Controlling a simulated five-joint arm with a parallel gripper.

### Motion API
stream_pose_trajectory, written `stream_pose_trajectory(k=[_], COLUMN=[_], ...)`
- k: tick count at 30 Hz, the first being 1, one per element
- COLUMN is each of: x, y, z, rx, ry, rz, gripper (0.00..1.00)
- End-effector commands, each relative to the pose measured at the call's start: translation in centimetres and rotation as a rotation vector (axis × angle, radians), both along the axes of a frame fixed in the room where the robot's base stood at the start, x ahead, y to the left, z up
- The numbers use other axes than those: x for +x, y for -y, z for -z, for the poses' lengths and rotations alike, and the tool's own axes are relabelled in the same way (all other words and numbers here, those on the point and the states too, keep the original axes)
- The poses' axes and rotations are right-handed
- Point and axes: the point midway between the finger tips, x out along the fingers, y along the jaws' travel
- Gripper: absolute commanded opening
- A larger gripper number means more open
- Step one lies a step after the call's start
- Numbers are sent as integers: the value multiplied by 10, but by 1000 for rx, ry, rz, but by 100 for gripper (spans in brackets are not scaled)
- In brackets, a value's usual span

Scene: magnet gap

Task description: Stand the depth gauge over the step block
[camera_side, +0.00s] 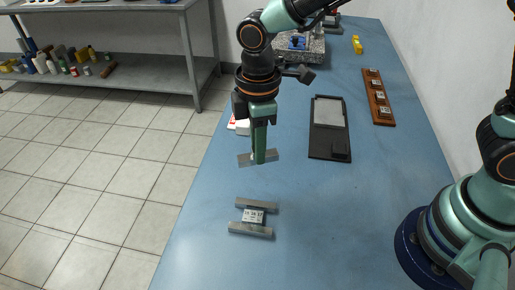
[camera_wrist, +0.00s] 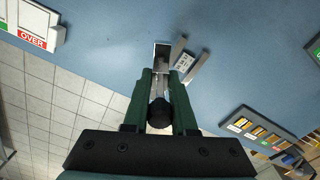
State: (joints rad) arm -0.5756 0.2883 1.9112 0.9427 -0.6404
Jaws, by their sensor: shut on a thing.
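My gripper (camera_side: 259,150) points down above the blue bench and is shut on the depth gauge (camera_side: 244,160), a grey metal bar showing on both sides of the fingertips. In the wrist view the gauge's grey part (camera_wrist: 161,50) shows beyond the fingertips, and a dark round part sits between the fingers. The step block (camera_side: 253,229) lies on the bench nearer the side camera: two grey bars with a numbered plate between them. It also shows in the wrist view (camera_wrist: 197,68), just right of the gauge. The gauge is apart from the block.
A black tray with a grey panel (camera_side: 330,112) lies to the right. A wooden rack (camera_side: 378,97) with several labelled blocks is beyond it. A granite plate (camera_side: 300,50) stands at the back. A white and red card marked OVER (camera_wrist: 32,38) is at upper left in the wrist view.

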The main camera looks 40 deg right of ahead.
Motion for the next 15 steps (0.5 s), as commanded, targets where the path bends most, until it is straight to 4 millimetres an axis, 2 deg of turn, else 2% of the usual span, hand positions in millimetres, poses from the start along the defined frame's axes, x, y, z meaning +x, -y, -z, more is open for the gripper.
stream_pose_trajectory(k=[9, 15], x=[-31, -47], y=[-22, -30], z=[25, 36], rx=[0, 0], ry=[-1, 0], rz=[-657, -974], gripper=[0, 0])
